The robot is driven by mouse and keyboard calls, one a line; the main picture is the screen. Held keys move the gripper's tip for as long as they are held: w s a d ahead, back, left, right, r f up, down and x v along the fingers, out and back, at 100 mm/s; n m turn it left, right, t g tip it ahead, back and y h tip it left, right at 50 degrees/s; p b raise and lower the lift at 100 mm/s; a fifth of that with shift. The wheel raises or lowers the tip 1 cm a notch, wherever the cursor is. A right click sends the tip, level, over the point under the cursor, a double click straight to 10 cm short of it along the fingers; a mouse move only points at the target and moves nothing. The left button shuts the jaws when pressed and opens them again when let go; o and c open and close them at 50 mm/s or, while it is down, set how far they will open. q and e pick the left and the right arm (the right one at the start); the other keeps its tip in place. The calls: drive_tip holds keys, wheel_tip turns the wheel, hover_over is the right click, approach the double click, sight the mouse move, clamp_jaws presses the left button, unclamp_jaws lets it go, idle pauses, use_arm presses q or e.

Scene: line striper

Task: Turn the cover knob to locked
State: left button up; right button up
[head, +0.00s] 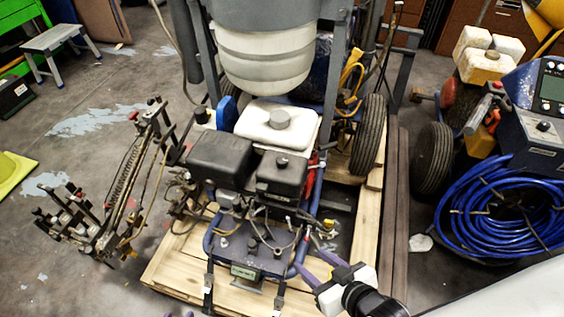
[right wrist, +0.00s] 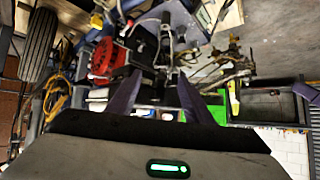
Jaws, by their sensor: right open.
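The line striper (head: 262,180) stands on a wooden pallet, with a white tank, black engine covers and a blue lower deck. A small dark knob (head: 252,243) shows on the deck, but I cannot tell whether it is the cover knob or whether it is locked. My right gripper (head: 312,267) is open, with purple fingers apart, at the deck's lower right. In the right wrist view the gripper (right wrist: 160,97) has nothing clearly between its fingers; dark machine parts lie beyond. Only small purple tips of what looks like my left gripper (head: 179,314) show at the bottom edge.
Thin hoses and cables cross the striper's front. A spring-and-bar spray assembly (head: 125,190) sticks out at left. A coil of blue hose (head: 510,205) and a second machine (head: 535,110) stand at right.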

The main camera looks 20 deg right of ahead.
drive_tip(key=w+d+t+b, duration=0.2)
drive_tip(key=w+t+b, duration=0.2)
drive_tip(key=w+b, duration=0.55)
drive_tip(key=t+b, duration=0.3)
drive_tip(key=b, duration=0.1)
approach(285, 165)
drive_tip(key=shift+y, duration=0.3)
drive_tip(key=w, duration=0.3)
drive_tip(key=w+a+b, duration=0.1)
drive_tip(key=w, duration=0.2)
drive_tip(key=w+b, duration=0.1)
drive_tip(key=w, duration=0.2)
drive_tip(key=shift+a+f, duration=0.2)
drive_tip(key=shift+f, duration=0.15)
use_arm(q)
wheel_tip(285, 165, down, 14)
drive_tip(key=s+d, duration=0.1)
drive_tip(key=shift+s+d+r, duration=0.25)
drive_tip(key=shift+s+d, duration=0.1)
drive_tip(key=shift+d, duration=0.05)
use_arm(e)
drive_tip(key=shift+w, duration=0.3)
drive_tip(key=shift+c, duration=0.5)
